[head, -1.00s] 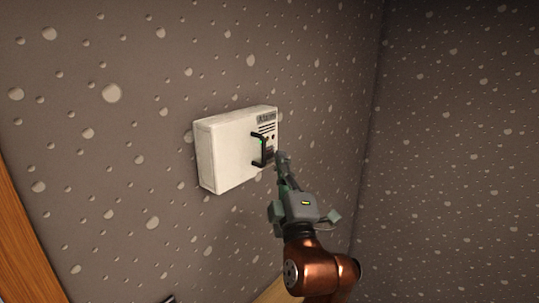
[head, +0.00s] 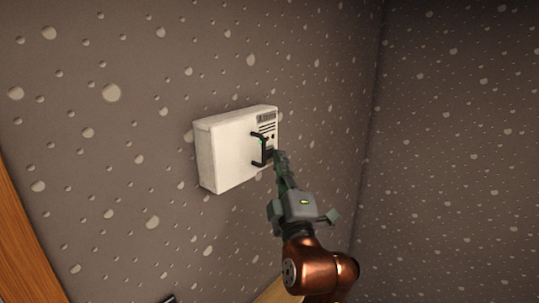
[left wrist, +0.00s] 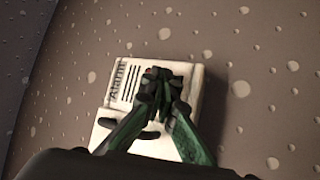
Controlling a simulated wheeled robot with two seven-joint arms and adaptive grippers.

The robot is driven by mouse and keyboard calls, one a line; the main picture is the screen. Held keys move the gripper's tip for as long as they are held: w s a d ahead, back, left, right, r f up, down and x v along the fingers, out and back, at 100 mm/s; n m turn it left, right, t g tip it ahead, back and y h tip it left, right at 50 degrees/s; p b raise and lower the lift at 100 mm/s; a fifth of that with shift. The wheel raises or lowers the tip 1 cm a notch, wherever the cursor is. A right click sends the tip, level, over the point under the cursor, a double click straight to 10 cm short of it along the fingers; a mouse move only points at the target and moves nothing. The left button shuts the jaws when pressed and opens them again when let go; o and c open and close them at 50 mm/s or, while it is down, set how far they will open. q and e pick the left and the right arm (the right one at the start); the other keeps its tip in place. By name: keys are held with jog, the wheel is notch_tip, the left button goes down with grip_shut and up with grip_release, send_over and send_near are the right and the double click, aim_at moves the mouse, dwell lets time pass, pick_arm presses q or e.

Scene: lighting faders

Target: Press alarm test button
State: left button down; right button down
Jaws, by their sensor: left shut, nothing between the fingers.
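A white alarm box (head: 228,155) with a dark label and slots is mounted on the wall in the head view. The test button cannot be made out. Whether the tips touch the box cannot be told. My right gripper is not in view.
The speckled wall (head: 120,190) around the box is bare, and a room corner lies to the right. A wooden strip (head: 22,245) stands at the left edge. A wooden edge (head: 271,291) shows at the bottom, by my arm.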

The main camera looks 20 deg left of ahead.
pick_arm(q)
jog(key=shift+w+a, duration=0.1)
jog(key=shift+a, duration=0.2)
jog(key=shift+w+a, duration=0.1)
jog(key=shift+a, duration=0.2)
dwell(0.6)
jog(key=shift+d, duration=0.15)
jog(key=shift+s+d+b, duration=0.3)
jog(key=shift+d+b, duration=0.2)
jog(key=shift+d, duration=0.1)
jog(key=d, duration=0.1)
jog(key=s+d+b, duration=0.1)
jog(key=d, duration=0.1)
jog(key=d+b, duration=0.1)
jog(key=shift+s+d, duration=0.35)
